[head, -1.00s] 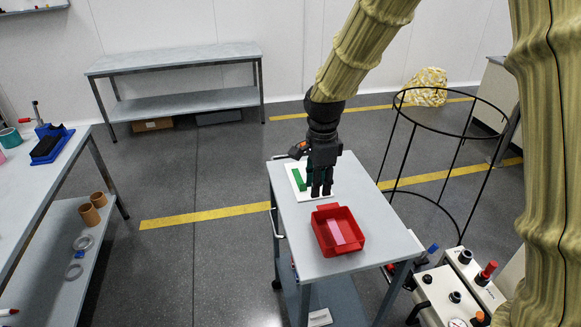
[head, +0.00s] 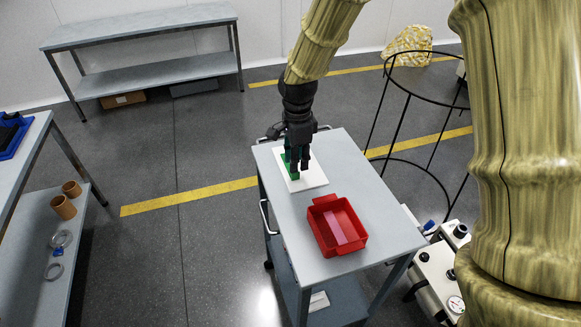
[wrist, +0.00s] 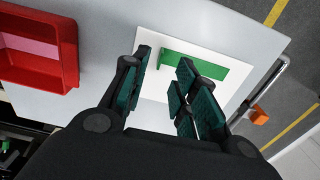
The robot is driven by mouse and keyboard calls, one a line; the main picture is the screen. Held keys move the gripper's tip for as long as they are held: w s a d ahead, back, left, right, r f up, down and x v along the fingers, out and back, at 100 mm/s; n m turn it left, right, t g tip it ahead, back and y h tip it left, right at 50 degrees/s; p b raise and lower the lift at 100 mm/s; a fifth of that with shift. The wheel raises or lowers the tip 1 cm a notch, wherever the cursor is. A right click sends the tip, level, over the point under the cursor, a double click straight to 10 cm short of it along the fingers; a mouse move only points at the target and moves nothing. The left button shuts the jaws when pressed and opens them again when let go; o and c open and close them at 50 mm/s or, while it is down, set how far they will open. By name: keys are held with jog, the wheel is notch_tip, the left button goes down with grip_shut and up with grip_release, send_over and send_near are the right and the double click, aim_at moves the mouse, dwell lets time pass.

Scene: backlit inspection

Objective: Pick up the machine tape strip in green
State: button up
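The green tape strip (wrist: 205,66) lies flat on a white sheet (wrist: 240,88) on the cart top. It shows partly in the head view (head: 294,176), behind my fingers. My gripper (head: 298,165) points down over the strip. In the wrist view, my gripper (wrist: 165,58) is open, its fingers apart with nothing held. One end of the strip shows in the gap between the fingers, and the right-hand fingers hide part of its lower edge. I cannot tell whether the fingertips touch the strip or the sheet.
A red tray (head: 357,217) with a pink strip (head: 334,226) in it stands on the cart (head: 388,190), nearer the front. A black wire hoop frame (head: 415,170) stands right of the cart. A workbench (head: 22,170) is at left. Floor between them is clear.

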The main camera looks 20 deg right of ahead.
aim_at(295, 178)
jog(key=shift+w+f, duration=0.35)
jog(key=shift+f, duration=0.05)
jog(key=shift+s+f+p, duration=0.45)
jog(key=shift+s+p, duration=0.05)
jog(key=shift+s, duration=0.15)
jog(key=f, duration=0.1)
jog(key=w+f, duration=0.1)
jog(key=f, duration=0.1)
jog(key=shift+f+p, duration=0.1)
jog(key=shift+p, duration=0.2)
jog(key=shift+s+a+f, duration=0.1)
jog(key=shift+s+f, duration=0.1)
grip_shut()
